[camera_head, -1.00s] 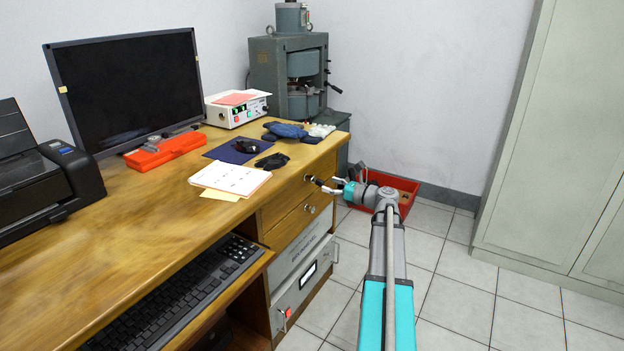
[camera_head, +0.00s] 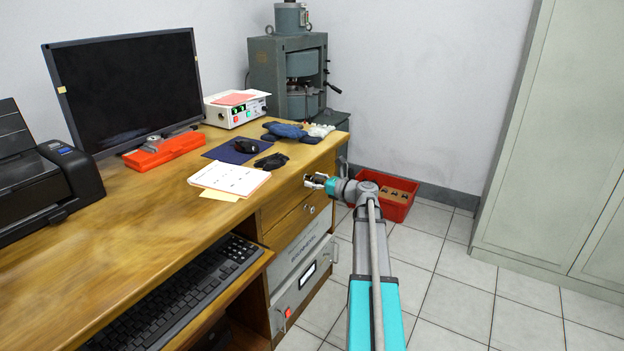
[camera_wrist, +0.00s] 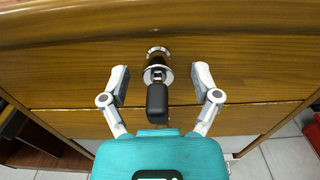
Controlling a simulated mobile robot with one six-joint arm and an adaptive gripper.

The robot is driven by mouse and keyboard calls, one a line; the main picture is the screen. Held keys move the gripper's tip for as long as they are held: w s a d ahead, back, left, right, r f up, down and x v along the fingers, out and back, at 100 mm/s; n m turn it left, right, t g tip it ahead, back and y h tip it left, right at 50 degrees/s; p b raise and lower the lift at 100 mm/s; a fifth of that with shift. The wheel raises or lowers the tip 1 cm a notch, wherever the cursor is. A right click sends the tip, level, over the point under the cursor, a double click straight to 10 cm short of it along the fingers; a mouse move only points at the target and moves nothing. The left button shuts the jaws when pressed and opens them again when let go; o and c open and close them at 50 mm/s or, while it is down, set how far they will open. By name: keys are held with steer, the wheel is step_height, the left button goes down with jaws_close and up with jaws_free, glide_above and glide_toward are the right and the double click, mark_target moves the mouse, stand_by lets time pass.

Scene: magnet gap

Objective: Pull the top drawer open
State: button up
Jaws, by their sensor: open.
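The top drawer (camera_head: 327,169) of the wooden desk is closed, its front flush with the desk; it also fills the upper part of the wrist view (camera_wrist: 80,68). Its round metal knob (camera_wrist: 157,54) shows in the wrist view, just beyond my gripper and centred between the fingers. My gripper (camera_head: 314,181) is at the drawer front in the head view and hides the knob there. In the wrist view my gripper (camera_wrist: 160,75) is open, with one finger on each side of the knob. I cannot see either finger touching it.
A lower drawer with its own knob (camera_head: 310,209) sits below, above grey instrument units (camera_head: 300,275). A red bin (camera_head: 398,212) with items inside stands on the floor behind my arm. A tall cabinet (camera_head: 560,140) is at right. Tiled floor between is clear.

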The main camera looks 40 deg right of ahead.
jaws_close()
stand_by(0.7)
steer(key=shift+d, duration=0.1)
steer(key=v, duration=0.9)
stand_by(0.8)
steer(key=shift+s+d, duration=0.1)
steer(key=shift+d, duration=0.05)
steer(key=v, duration=0.8)
steer(key=shift+s, duration=0.3)
stand_by(0.9)
steer(key=shift+d, duration=0.15)
